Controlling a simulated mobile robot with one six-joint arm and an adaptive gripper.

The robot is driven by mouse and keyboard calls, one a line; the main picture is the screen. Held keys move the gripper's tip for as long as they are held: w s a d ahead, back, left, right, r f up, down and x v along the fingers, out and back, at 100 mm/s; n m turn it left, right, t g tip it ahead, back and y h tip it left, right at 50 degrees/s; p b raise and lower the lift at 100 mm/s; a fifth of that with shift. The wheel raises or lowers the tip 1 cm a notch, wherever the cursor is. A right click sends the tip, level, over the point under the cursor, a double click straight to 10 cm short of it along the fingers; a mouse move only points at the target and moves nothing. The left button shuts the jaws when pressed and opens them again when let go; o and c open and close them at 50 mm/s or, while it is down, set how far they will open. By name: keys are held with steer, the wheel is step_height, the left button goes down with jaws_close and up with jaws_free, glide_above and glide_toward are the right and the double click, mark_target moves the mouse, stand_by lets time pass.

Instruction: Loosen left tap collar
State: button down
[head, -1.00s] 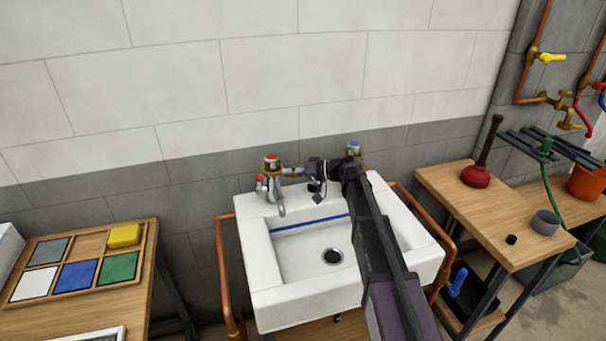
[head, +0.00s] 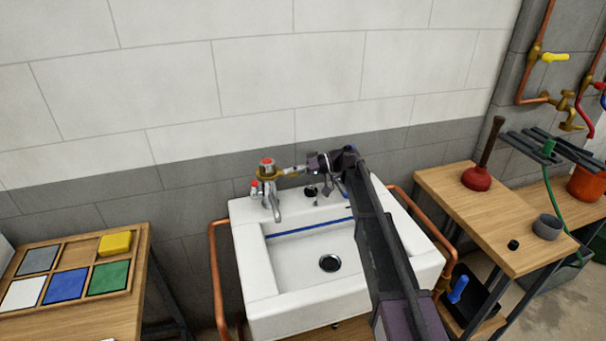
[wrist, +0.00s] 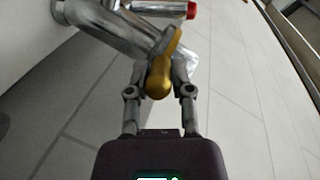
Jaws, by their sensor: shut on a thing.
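The left tap (head: 267,190) is chrome with a red top and stands at the back left of the sink (head: 245,240). Its brass collar (head: 266,176) sits below the red top. My gripper (head: 296,169) reaches in from the right, beside the collar. In the wrist view my gripper (wrist: 159,78) is shut on a brass lever-like part (wrist: 158,80) that juts out from the tap, with one finger on each side. The chrome tap body (wrist: 105,30) shows beyond it. The right tap is hidden behind my arm.
Copper pipes (head: 216,270) run down both sides of the sink. A wooden table with coloured tiles (head: 66,285) stands at left. A wooden bench (head: 480,220) with a plunger (head: 477,178) and grey cup (head: 547,226) stands at right. The wall is close behind the taps.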

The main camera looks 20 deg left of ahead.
steer(key=shift+s+a+f, duration=0.1)
steer(key=shift+s, duration=0.2)
steer(key=c, duration=0.5)
jaws_free()
steer(key=shift+a, duration=0.2)
steer(key=shift+c, duration=0.2)
steer(key=shift+d, duration=0.1)
